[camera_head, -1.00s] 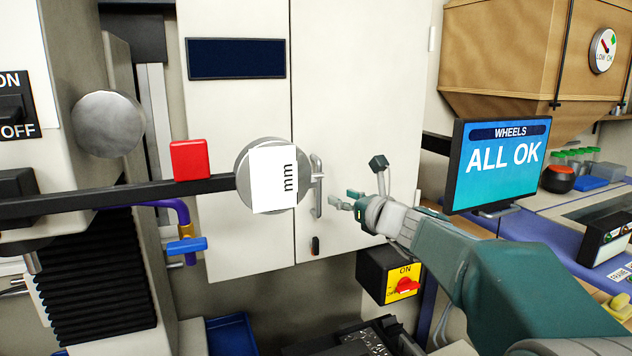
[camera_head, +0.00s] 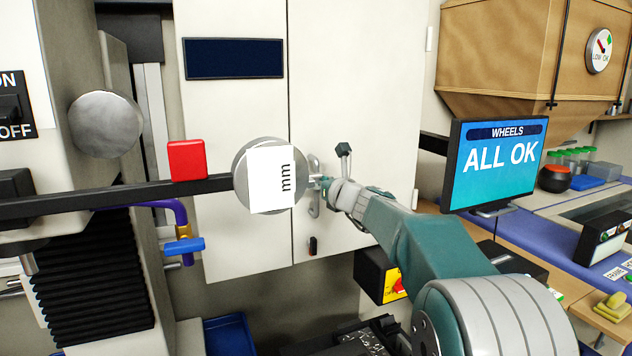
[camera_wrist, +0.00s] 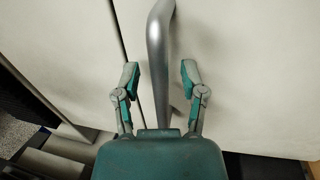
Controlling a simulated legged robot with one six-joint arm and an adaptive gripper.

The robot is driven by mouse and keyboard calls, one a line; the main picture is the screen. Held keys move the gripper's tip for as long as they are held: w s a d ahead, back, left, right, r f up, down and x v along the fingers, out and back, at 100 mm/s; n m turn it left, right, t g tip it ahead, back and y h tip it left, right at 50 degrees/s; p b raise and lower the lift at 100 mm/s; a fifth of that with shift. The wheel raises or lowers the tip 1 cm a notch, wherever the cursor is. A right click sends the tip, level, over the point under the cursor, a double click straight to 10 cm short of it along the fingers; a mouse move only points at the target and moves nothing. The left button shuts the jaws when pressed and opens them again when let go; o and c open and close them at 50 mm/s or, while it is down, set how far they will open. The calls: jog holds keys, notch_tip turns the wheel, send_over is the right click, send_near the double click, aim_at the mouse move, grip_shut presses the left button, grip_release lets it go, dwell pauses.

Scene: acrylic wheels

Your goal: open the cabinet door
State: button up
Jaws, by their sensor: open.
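The white cabinet door (camera_head: 357,95) is closed, with a narrow dark seam along its left edge. Its metal bar handle (camera_head: 314,207) stands upright beside that seam. In the wrist view the handle (camera_wrist: 158,50) runs between the two fingers of my gripper (camera_wrist: 160,82), with a gap on each side. My gripper (camera_head: 322,183) is open at the handle in the head view, where its fingertips are partly hidden by the round dial with the "mm" label.
A dial with a white "mm" label (camera_head: 270,180) on a dark bar stands in front of the cabinet's left panel. A yellow and black switch box (camera_head: 376,277) sits below the door. A monitor (camera_head: 494,160) stands to the right.

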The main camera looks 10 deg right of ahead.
grip_shut()
jog(key=shift+s+d, duration=0.1)
